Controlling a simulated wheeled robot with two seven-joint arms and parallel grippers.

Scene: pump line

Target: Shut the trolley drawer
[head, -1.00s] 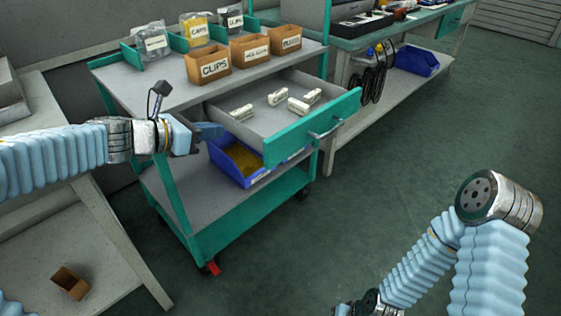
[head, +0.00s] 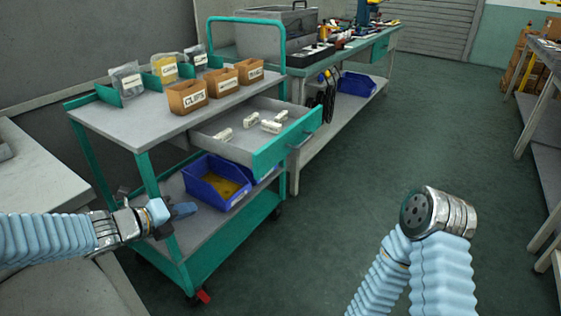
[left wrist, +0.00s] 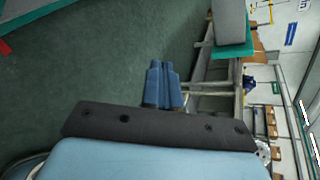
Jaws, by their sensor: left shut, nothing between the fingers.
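The trolley drawer (head: 262,157) stands pulled out of the trolley (head: 128,120) in the head view, with its teal front and metal handle (head: 303,140) facing right. Several white labelled pieces lie in it. My left gripper (head: 184,210) is shut and empty, beside the trolley's near left leg, lower than the drawer and apart from it. Its shut blue fingers also show in the left wrist view (left wrist: 163,84). My right arm is in the head view at the lower right, but its gripper is not in the picture.
Labelled boxes, among them the clips box (head: 188,97), and bags stand on the trolley top. Blue bins (head: 216,182) sit on its lower shelf. A workbench (head: 345,50) stands behind. The green floor to the right is open.

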